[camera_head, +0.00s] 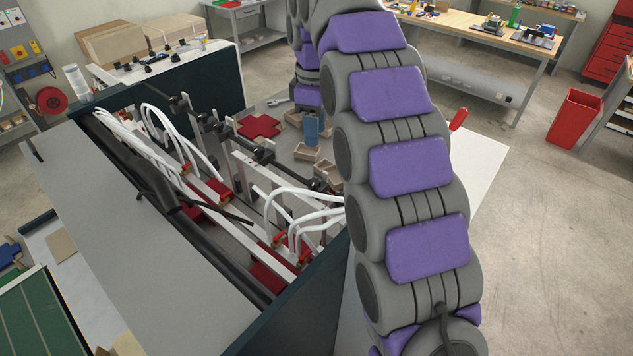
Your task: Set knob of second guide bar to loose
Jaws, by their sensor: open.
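The box former (140,240) fills the left and middle of the head view, with its long grey side panel towards me. Inside it are light metal bars (245,178) and a dark rod with black fittings (222,131) on upright posts. I cannot tell which bar is the second guide bar. Its knob is too small to make out, so I cannot tell how it is set. My purple and grey arm rises on the right and bends back down behind the machine's middle. My gripper is not visible, and the arm covers the machine's right end.
White hoses (285,200) arch over the bars. A red cross-shaped piece (259,127) and small brown trays (306,151) lie behind them.

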